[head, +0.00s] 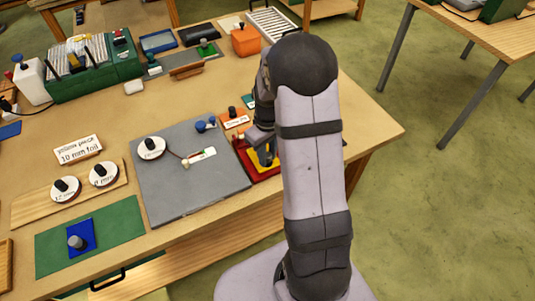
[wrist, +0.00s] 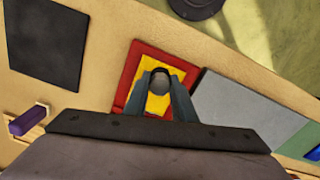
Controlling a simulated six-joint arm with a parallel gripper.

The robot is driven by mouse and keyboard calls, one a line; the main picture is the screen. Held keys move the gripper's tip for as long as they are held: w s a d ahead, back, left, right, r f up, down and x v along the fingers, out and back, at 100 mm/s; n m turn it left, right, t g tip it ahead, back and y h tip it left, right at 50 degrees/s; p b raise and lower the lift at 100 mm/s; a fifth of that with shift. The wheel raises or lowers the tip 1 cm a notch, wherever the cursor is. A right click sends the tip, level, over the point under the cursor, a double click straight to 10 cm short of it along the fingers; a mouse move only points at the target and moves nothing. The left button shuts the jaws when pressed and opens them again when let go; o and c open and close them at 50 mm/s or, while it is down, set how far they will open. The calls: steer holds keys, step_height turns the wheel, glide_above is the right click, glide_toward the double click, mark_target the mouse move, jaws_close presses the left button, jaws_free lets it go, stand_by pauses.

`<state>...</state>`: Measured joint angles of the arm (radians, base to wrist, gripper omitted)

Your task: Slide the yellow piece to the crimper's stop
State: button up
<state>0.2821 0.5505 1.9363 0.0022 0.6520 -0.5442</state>
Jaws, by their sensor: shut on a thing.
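The yellow piece (wrist: 155,103) is a flat plate with a grey round knob (wrist: 159,82) on top. It lies within a red tray (wrist: 133,72) in the wrist view. My gripper (wrist: 160,79) is shut on the knob from above, with a finger on each side. In the head view the yellow piece (head: 263,159) shows beneath my gripper (head: 262,147), in the red tray (head: 243,157); my arm hides the right part. A green machine (head: 95,72) stands at the back left; I cannot tell whether it is the crimper. No stop is clearly visible.
A grey board (head: 190,190) lies left of the red tray, bearing a white reel (head: 151,148). A label (head: 78,150) reads "yellow piece 10 mm foil". An orange box (head: 245,40) stands at the back. A dark square (wrist: 47,43) lies left in the wrist view.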

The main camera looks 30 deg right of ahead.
steer(key=shift+f, duration=0.1)
steer(key=shift+w, duration=0.9)
stand_by(0.8)
steer(key=o, duration=1.1)
steer(key=shift+r+b, duration=1.15)
steer(key=shift+r, duration=2.5)
